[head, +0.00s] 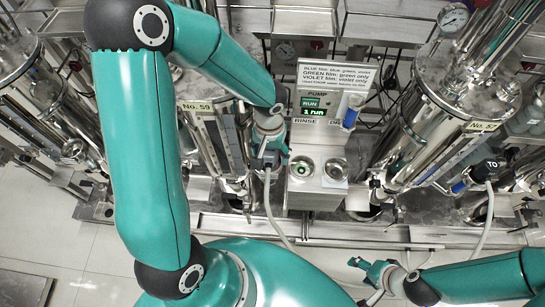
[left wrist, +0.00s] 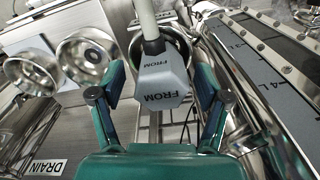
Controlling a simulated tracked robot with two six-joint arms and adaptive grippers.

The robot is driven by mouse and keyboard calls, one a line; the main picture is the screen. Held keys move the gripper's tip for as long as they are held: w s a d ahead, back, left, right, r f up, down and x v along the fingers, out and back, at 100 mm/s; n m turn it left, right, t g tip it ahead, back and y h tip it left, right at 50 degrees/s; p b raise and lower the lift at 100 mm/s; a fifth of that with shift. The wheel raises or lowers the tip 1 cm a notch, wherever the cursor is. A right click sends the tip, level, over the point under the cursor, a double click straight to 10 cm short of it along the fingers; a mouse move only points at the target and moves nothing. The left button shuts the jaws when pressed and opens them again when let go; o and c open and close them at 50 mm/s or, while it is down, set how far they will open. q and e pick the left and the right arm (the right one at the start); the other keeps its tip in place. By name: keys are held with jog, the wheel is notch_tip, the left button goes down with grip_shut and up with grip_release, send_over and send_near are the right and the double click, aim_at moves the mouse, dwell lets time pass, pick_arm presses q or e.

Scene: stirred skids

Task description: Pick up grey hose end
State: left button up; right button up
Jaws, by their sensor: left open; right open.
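The grey hose end (left wrist: 162,78), a block lettered FROM, is in the middle of the left wrist view, with its pale hose (left wrist: 147,22) running up from it. My left gripper (head: 268,160) is open, with one finger on each side of the block. A gap shows between each finger and the block in the left wrist view. In the head view the gripper mostly hides the hose end, and the hose (head: 271,210) hangs below. My right gripper (head: 364,282) is open and empty at the bottom of the head view, far from the hose end.
The RINSE cup (head: 302,169) and DRAIN cup (head: 336,171) stand just right of my left gripper, below the pump panel (head: 317,98). Steel vessels flank both sides. Another hose end (head: 487,171), lettered TO, is at the right. Open floor shows at lower left.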

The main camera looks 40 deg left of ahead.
pick_arm(q)
jog(key=shift+f, duration=0.1)
grip_shut()
dwell(0.4)
